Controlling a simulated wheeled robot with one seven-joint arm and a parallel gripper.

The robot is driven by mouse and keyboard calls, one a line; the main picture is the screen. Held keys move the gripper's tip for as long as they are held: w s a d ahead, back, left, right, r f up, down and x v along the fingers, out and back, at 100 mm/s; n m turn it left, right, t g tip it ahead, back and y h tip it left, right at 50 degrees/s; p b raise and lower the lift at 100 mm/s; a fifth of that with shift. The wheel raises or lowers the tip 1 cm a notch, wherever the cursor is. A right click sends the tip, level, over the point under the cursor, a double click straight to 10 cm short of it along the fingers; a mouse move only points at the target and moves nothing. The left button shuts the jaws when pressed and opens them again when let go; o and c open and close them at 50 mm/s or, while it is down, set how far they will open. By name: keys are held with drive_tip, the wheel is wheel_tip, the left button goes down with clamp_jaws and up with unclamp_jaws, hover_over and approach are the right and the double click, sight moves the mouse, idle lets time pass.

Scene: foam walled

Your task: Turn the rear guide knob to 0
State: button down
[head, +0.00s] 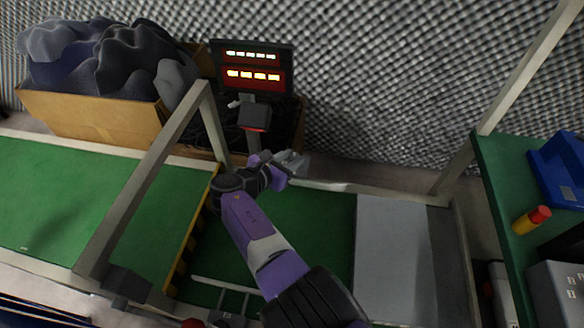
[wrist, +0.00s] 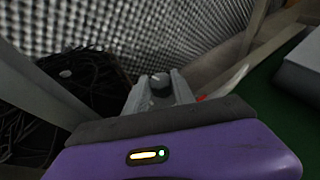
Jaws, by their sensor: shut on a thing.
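The rear guide knob (wrist: 160,78) is a small dark round knob with a pale mark on top. In the wrist view it sits between the two grey fingers of my gripper (wrist: 158,90), which is shut on it. In the head view my gripper (head: 292,163) is at the rear edge of the green belt (head: 310,225), and the knob cannot be made out there. The mark's exact setting and any scale around the knob are too small to read.
A display (head: 252,66) with two lit rows stands behind my gripper, above a dark box-shaped unit (head: 254,118). A pale frame post (head: 150,175) rises at left. A cardboard box (head: 95,118) holds dark cloth. A green bench (head: 510,215) with a blue bin (head: 562,172) is at right.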

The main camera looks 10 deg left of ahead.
drive_tip(key=shift+w+a+f+m+g+h+b, duration=0.1)
drive_tip(key=shift+f+m+g+h+b, duration=0.25)
drive_tip(key=shift+b, duration=1.4)
drive_tip(key=shift+w+f+m+g+h+b, duration=0.1)
drive_tip(key=shift+m+g+h+b, duration=0.3)
drive_tip(key=shift+b, duration=1.35)
drive_tip(key=m+h+b, duration=0.1)
drive_tip(key=b, duration=0.3)
drive_tip(key=shift+r+g, duration=0.1)
drive_tip(key=shift+g, duration=0.15)
drive_tip(key=shift+r+m+g+h+b, duration=0.35)
drive_tip(key=shift+m+h+b, duration=0.25)
drive_tip(key=shift+b, duration=1.35)
drive_tip(key=c, duration=1.1)
unclamp_jaws()
drive_tip(key=shift+o, duration=0.2)
drive_tip(key=p+v, duration=0.2)
drive_tip(key=v, duration=0.5)
drive_tip(key=shift+s+a+r, duration=0.2)
drive_tip(key=shift+s+r, duration=0.05)
